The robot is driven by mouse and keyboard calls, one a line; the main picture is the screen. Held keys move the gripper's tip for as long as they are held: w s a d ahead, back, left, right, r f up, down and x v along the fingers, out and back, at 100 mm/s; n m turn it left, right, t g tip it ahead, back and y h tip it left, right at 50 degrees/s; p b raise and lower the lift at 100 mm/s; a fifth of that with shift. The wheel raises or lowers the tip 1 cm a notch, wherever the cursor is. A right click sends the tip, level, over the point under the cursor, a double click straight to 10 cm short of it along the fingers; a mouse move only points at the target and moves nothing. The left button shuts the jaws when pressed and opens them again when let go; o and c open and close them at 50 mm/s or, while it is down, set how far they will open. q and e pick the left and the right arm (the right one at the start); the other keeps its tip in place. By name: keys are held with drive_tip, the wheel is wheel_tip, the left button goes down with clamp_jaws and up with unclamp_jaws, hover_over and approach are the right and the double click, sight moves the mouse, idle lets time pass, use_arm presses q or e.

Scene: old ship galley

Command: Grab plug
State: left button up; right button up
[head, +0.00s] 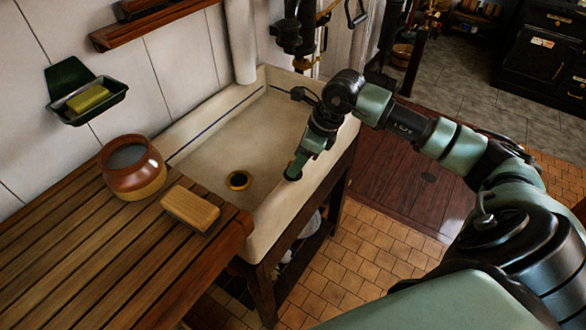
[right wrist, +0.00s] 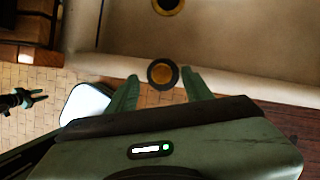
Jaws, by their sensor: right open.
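The plug (right wrist: 163,74) is a round dark disc with a brass-coloured centre, on the sink's front rim. In the right wrist view it lies between the spread fingertips of my right gripper (right wrist: 160,76), with a gap on each side. In the head view my right gripper (head: 293,172) reaches down over the rim and mostly hides the plug. The right gripper is open and holds nothing. A small dark gripper (right wrist: 36,97), apparently my left one, shows at the left of the right wrist view, too small to judge its jaws.
The pale sink (head: 215,140) is empty, with a brass-ringed drain (head: 238,180). A slatted wooden counter (head: 90,260) to its left bears a brown pot (head: 133,180) and a wooden block (head: 190,208). A soap dish (head: 88,103) hangs on the wall. Dark pipework (head: 290,35) stands behind the sink.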

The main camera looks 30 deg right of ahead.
drive_tip(key=p+x, duration=0.1)
drive_tip(key=x, duration=0.2)
drive_tip(key=shift+w+f, duration=0.1)
drive_tip(key=shift+w, duration=0.1)
drive_tip(key=shift+f, duration=0.2)
drive_tip(key=c, duration=1.1)
use_arm(q)
wheel_tip(320, 180, up, 2)
drive_tip(key=shift+r, duration=0.1)
use_arm(e)
drive_tip(key=shift+o, duration=0.2)
drive_tip(key=shift+r, duration=0.15)
